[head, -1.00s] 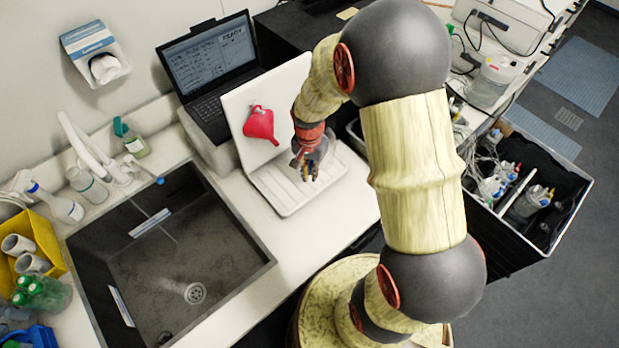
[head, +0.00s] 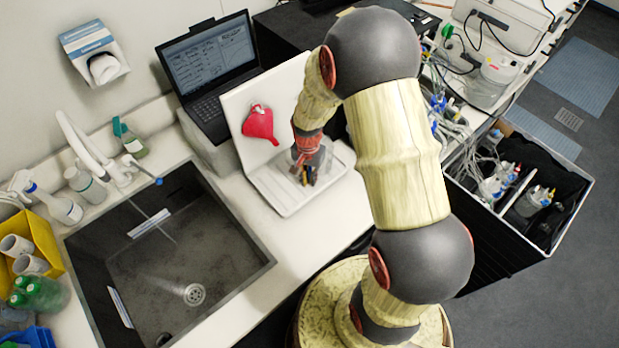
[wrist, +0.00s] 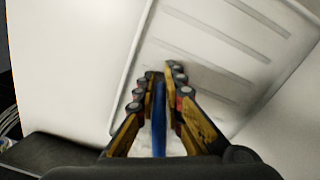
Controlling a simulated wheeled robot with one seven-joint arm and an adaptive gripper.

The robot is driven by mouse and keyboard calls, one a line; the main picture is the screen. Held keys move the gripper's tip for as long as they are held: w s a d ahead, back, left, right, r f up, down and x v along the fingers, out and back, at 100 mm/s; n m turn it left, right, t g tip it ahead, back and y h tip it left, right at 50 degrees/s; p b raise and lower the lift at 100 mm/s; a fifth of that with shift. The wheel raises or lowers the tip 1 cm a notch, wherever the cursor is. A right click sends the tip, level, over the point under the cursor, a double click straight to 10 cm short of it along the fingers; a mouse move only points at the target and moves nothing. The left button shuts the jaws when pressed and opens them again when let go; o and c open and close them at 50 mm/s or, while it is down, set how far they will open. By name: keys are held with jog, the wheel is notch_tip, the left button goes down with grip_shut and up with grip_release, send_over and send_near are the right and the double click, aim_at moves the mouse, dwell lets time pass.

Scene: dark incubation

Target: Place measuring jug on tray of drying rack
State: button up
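The drying rack is white, with an upright back panel (head: 287,98) and a ribbed tray (head: 283,206) at its foot. My gripper (head: 305,176) points down over the tray. In the wrist view my gripper (wrist: 160,78) has its fingers closed on either side of a thin blue strip (wrist: 159,108), which looks like the measuring jug's handle. The clear measuring jug (head: 328,170) shows faintly beside the fingers in the head view, over the right part of the tray. Most of it is hidden, and I cannot tell whether its base touches the tray.
A red funnel (head: 259,124) hangs on the rack's back panel. A dark sink (head: 165,255) lies to the left, and an open laptop (head: 208,70) stands behind. A black bin with bottles (head: 530,200) is at the right. The tray's left part is clear.

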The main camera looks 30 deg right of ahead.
jog(key=o, duration=0.4)
notch_tip(320, 180, up, 13)
jog(key=shift+a+f+p, duration=0.15)
jog(key=shift+f+p, duration=0.05)
jog(key=shift+p, duration=0.4)
jog(key=s+a+r+n+t, duration=0.2)
jog(key=s+a+r+n, duration=0.1)
jog(key=s+r, duration=0.3)
jog(key=s+a+r+n+t, duration=0.1)
jog(key=s+a+r+n, duration=0.2)
jog(key=r, duration=0.6)
jog(key=s+a+r+n+t, duration=0.2)
jog(key=s+a+r+n, duration=0.1)
jog(key=s+r, duration=0.5)
jog(key=shift+s+a+r+n+t, duration=0.1)
jog(key=shift+s+r+n+t, duration=0.25)
jog(key=shift+n, duration=0.55)
jog(key=shift+w, duration=0.1)
